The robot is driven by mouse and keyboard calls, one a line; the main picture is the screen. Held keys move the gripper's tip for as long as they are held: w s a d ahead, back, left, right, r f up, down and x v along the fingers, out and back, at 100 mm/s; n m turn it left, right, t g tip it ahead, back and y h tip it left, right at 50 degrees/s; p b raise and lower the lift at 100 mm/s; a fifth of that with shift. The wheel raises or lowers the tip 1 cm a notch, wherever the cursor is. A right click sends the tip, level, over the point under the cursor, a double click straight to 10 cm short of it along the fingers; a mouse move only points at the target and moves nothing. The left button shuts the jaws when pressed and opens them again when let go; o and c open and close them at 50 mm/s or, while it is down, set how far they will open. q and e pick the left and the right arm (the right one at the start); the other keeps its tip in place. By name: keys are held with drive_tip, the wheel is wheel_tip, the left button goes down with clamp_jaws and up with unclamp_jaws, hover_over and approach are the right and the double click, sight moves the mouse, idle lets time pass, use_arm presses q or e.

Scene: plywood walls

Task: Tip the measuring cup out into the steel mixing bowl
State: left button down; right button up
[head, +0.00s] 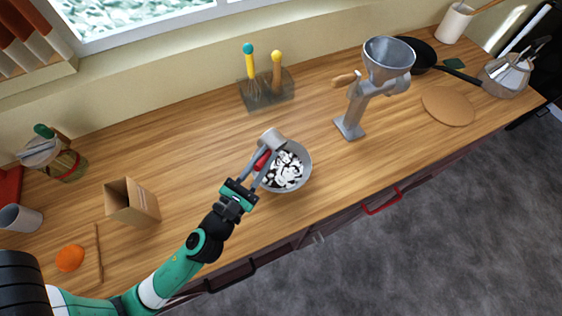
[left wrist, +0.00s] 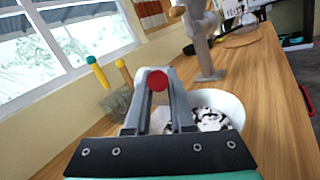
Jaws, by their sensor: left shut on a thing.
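The measuring cup (head: 271,139) is a small light grey cup with a red handle (head: 262,160). My left gripper (head: 264,165) is shut on that handle and holds the cup above the upper left rim of the steel mixing bowl (head: 306,172). The cup looks tilted on its side; I cannot see inside it. The bowl stands on the counter with white and dark pieces in it. In the left wrist view, the red handle end (left wrist: 158,79) shows between the fingers, and the bowl (left wrist: 235,108) is just beyond them. My right gripper is not in view.
A grinder (head: 350,126) stands right of the bowl, and a utensil holder (head: 267,94) stands behind it. A cardboard box (head: 132,204), an orange (head: 70,258) and a jar (head: 66,168) are to the left. The wooden counter (head: 200,140) around the bowl is mostly clear.

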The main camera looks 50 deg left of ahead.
use_arm(q)
drive_tip(key=shift+d+m, duration=0.25)
drive_tip(key=shift+m, duration=0.45)
